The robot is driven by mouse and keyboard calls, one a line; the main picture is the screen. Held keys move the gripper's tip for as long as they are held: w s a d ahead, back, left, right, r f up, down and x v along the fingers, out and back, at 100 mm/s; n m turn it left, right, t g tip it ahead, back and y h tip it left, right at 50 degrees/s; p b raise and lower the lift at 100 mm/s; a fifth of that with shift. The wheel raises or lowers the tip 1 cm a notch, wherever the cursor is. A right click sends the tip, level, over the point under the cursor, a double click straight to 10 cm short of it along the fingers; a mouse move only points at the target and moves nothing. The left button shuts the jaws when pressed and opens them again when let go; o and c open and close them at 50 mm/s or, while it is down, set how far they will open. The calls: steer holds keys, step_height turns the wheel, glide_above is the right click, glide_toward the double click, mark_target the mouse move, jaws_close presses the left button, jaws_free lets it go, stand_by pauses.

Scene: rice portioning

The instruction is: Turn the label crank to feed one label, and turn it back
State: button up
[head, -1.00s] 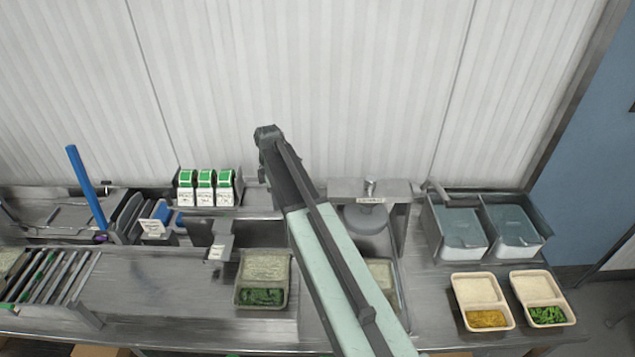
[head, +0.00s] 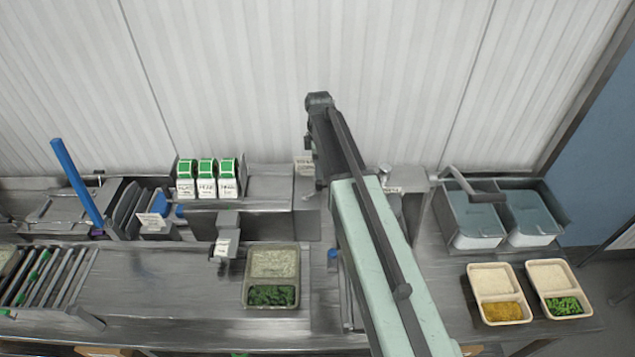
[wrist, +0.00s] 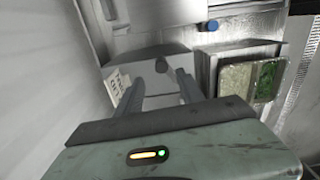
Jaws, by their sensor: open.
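In the wrist view a dark round knob (wrist: 161,66), which looks like the crank's grip, stands on a grey steel housing (wrist: 140,62). My gripper (wrist: 159,80) is open, with one finger to each side of the knob's line and the knob just beyond or between the tips. I cannot tell whether they touch. A small printed card (wrist: 116,84) stands left of the fingers. In the head view my arm hides the crank and my fingertips; the card (head: 303,165) shows just left of the arm.
A tray with rice and greens (head: 272,263) sits on the steel bench left of my arm. A blue knob (head: 332,254) is beside it. Green-and-white label boxes (head: 207,178) stand at the back.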

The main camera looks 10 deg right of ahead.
mark_target(319, 181)
step_height(319, 181, down, 8)
steer(key=b, duration=0.7)
steer(key=shift+d+r, duration=0.15)
steer(key=shift+r, duration=0.15)
